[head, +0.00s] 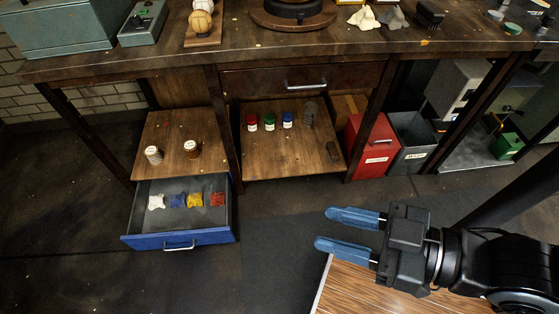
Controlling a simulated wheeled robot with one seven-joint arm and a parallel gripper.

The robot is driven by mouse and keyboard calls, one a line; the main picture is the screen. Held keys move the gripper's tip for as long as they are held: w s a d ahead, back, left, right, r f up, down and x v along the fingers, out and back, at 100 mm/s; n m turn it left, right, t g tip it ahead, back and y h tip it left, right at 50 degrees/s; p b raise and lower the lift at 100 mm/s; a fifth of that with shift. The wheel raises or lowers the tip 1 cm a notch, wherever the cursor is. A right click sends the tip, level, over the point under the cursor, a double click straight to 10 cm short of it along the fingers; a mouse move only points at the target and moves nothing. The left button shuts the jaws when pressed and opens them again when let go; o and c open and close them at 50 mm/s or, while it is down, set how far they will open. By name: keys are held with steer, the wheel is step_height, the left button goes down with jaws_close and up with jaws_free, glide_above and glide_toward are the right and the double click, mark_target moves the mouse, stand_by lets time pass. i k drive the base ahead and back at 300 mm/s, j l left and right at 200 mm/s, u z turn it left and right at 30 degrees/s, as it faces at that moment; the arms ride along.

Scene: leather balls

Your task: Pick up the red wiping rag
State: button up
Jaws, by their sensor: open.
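The red wiping rag (218,199) appears as a small crumpled red cloth at the right end inside the open blue drawer (208,238). A yellow cloth (195,200) lies just left of it, then a blue cloth (178,200) and a white cloth (156,201). My gripper (332,229) has two blue fingers pointing left, spread apart with nothing between them. It is to the right of the drawer, well apart from the rag.
The workbench (140,62) spans above the drawer. Two jars (192,149) stand on the shelf behind it. Red, green and blue bottles (269,121) stand on the middle shelf. A red bin (371,145) and a grey bin (410,145) are at right. Floor between drawer and gripper is clear.

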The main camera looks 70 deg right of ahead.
mark_target(218, 199)
steer(key=i+z, duration=0.15)
steer(key=i, duration=0.3)
steer(key=i+j+z, duration=0.2)
steer(key=i, duration=0.25)
steer(key=i+j+z, duration=0.15)
steer(key=i, duration=0.3)
